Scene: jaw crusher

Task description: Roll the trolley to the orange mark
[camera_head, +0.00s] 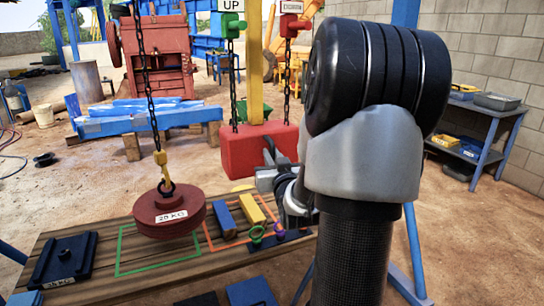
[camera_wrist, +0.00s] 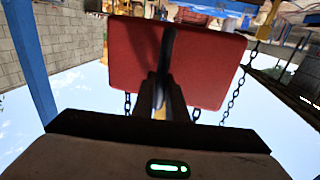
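An orange outline (camera_head: 208,237) lies on the wooden bench (camera_head: 100,288), partly covered. A round red 25 KG weight (camera_head: 168,215) hangs from a chain and yellow hook above the bench. No trolley is clearly identifiable.
A green outline (camera_head: 118,255) is on the bench. A blue bar (camera_head: 224,219), a yellow bar (camera_head: 252,210) and a dark 25 KG block (camera_head: 64,262) sit there. A red machine (camera_head: 157,55) stands behind; a side table (camera_head: 480,125) is at right.

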